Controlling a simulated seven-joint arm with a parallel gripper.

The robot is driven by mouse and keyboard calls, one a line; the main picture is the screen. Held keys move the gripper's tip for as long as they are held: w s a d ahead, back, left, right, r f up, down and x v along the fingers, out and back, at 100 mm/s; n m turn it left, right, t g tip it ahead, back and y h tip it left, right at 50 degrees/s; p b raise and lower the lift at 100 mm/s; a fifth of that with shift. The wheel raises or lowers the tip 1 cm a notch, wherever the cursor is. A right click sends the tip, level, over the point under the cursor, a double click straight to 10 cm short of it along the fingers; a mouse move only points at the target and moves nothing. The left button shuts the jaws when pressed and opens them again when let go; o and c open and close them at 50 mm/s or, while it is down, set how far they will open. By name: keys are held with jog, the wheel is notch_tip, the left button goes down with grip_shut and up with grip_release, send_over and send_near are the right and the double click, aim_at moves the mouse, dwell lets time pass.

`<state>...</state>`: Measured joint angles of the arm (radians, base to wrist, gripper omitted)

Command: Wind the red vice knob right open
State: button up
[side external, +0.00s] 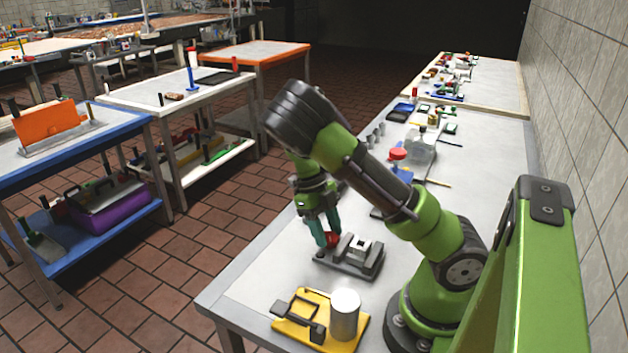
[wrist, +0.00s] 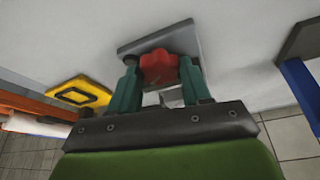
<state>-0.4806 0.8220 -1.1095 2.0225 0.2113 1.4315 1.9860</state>
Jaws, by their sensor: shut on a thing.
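The red vice knob (side external: 332,239) sits at the left end of the small dark grey vice (side external: 362,264) on the white table. In the wrist view the lobed red knob (wrist: 159,67) lies between the two teal fingers of my gripper (wrist: 160,80). My gripper (side external: 327,233) reaches down from above and is shut on the knob. The grey vice base (wrist: 140,45) shows beyond the knob in the wrist view. A pale metal block shows on top of the vice, but I cannot tell how far its jaws are apart.
A yellow board (side external: 290,335) with a black clamp and a white cylinder (side external: 345,314) stands near the front table edge. Behind the vice are a red-topped item (side external: 398,154) and a clear container (side external: 421,148). Bare tabletop lies left of the vice.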

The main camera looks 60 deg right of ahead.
jog(key=shift+a+n+h, duration=0.1)
jog(key=shift+n+h, duration=0.45)
jog(key=shift+n, duration=0.85)
jog(key=shift+a+n+h, duration=0.1)
jog(key=shift+n+h, duration=0.45)
jog(key=shift+n, duration=0.85)
jog(key=o, duration=1.1)
jog(key=shift+c, duration=0.2)
jog(key=v, duration=1.7)
jog(key=shift+a, duration=0.2)
